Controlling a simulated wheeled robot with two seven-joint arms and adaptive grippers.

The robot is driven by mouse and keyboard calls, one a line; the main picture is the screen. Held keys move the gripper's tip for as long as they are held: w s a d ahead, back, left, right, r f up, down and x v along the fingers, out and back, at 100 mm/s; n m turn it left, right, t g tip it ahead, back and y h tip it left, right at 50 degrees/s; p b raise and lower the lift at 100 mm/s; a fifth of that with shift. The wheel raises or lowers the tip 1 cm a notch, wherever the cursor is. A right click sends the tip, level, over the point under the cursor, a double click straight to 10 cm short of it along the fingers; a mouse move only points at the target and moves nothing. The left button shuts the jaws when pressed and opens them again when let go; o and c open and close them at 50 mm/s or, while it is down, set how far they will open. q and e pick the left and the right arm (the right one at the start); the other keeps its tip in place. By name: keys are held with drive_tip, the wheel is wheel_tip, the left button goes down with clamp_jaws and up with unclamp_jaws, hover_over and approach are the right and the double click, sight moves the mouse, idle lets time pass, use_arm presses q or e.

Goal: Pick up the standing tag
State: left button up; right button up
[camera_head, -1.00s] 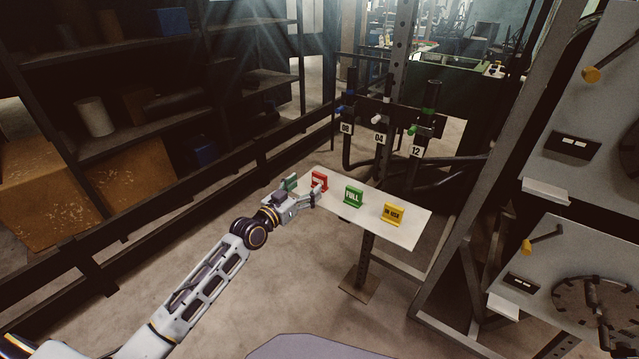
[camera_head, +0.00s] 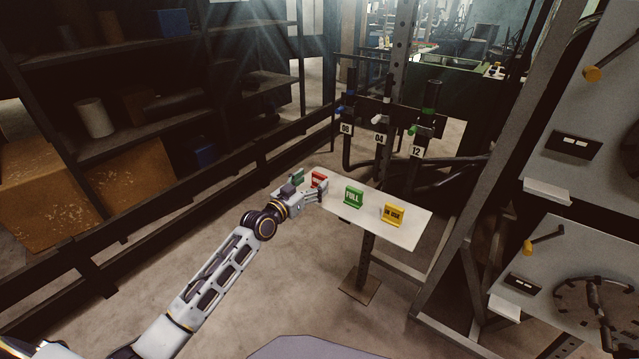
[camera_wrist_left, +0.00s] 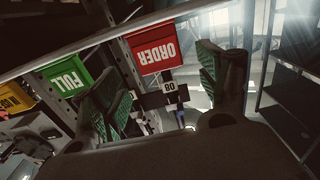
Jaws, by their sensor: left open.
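Several tags stand on a narrow white shelf (camera_head: 410,236). My left gripper (camera_head: 318,190) is open and empty, just in front of the red tag. In the left wrist view the red tag (camera_wrist_left: 153,50) appears upside down between the two spread fingers (camera_wrist_left: 165,88). The FULL tag (camera_wrist_left: 68,78) and the yellow tag (camera_wrist_left: 16,97) are to the left there. My right gripper is not in view.
Behind the shelf is a post rack with hoses and number plates 04 (camera_head: 380,139) and 12 (camera_head: 416,151). Dark storage shelves with boxes (camera_head: 130,190) are at left. Grey panels with yellow handles (camera_head: 545,238) are at right. Floor in front is clear.

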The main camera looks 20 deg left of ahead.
sight(318, 179)
use_arm(q)
drive_tip(key=shift+w+d+f+b, duration=0.15)
drive_tip(key=shift+w, duration=0.3)
drive_tip(key=shift+w+d+f+b, duration=0.15)
drive_tip(key=shift+w, duration=0.25)
drive_tip(key=shift+x, duration=1.05)
drive_tip(key=shift+w+d+f+b, duration=0.1)
drive_tip(key=shift+w+d+b, duration=0.05)
drive_tip(key=shift+w+b, duration=0.3)
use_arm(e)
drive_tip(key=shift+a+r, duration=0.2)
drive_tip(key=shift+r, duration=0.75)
use_arm(q)
drive_tip(key=shift+c, duration=0.4)
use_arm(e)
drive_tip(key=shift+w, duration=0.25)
use_arm(q)
drive_tip(key=c, duration=0.9)
